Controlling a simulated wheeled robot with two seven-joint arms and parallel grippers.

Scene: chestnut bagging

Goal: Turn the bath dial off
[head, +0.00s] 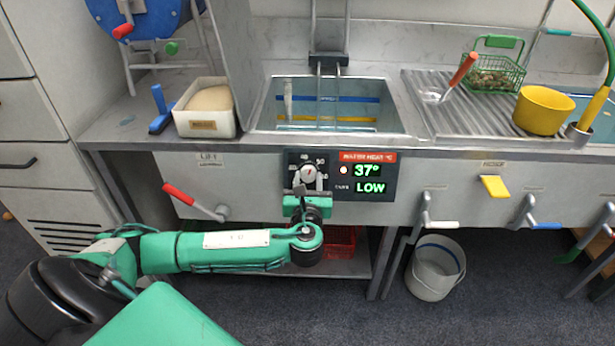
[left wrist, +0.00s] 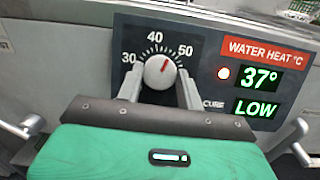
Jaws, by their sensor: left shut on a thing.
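The bath dial (head: 308,172) is a round white knob on a black panel (head: 385,187) on the front of the bench. In the left wrist view the dial (left wrist: 160,72) has a red pointer that points up and slightly right, between the 40 and 50 marks. My left gripper (head: 308,187) reaches the panel from below. Its two fingers (left wrist: 160,88) stand on either side of the dial, shut on it. The display (left wrist: 257,92) reads 37° and LOW, and a small lamp (left wrist: 224,73) is lit. My right gripper is in neither view.
A red lever (head: 180,194) sticks out left of the panel. Levers with white (head: 440,225) and blue (head: 545,226) handles stick out to the right. Above is a sink (head: 395,120) with water. A white bucket (head: 435,270) stands on the floor.

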